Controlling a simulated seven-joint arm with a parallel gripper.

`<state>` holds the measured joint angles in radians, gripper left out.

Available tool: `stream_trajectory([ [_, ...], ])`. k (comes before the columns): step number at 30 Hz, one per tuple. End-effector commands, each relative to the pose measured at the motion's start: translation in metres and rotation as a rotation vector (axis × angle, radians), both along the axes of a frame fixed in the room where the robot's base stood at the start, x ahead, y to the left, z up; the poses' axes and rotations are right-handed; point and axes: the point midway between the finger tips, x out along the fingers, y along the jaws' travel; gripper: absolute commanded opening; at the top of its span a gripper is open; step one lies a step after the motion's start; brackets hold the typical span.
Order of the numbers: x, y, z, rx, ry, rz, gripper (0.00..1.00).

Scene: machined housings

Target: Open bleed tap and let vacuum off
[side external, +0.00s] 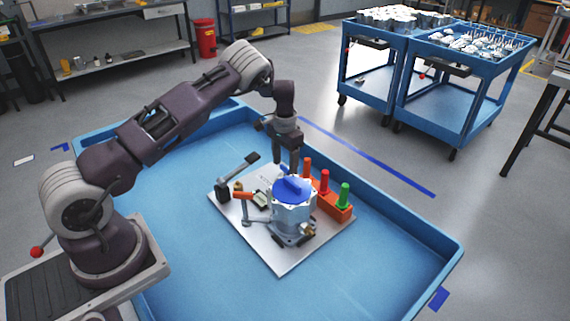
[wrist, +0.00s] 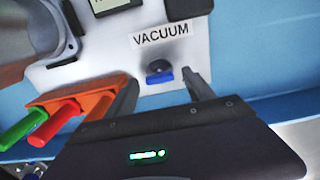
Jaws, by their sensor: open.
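In the wrist view a small tap with a dark round body and a short blue lever (wrist: 160,75) sits on the light plate. It is just below a white label (wrist: 160,34) reading VACUUM. My gripper (wrist: 160,86) is open, with one finger to the left of the tap and one to the right; neither visibly touches it. In the side view my gripper (side external: 287,167) points down over the far part of the plate (side external: 277,262), behind the housing (side external: 293,218) with its blue top. The tap cannot be made out there.
An orange block (side external: 337,209) with orange, red and green pegs stands close to the right of my gripper in the side view. A black-handled lever (side external: 238,174) and an orange-handled one (side external: 243,196) are on the left. The blue tray (side external: 190,262) has free floor around the plate.

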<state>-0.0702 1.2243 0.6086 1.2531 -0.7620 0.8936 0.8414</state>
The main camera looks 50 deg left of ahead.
Motion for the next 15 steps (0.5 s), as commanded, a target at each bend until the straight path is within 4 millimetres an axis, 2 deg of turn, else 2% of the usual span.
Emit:
stream_trajectory([
  [9,0.0001,0.0000,-0.0056,0.001,-0.001,-0.001,0.60],
  [15,0.0000,0.0000,-0.0054,0.001,0.000,0.000,0.21],
])
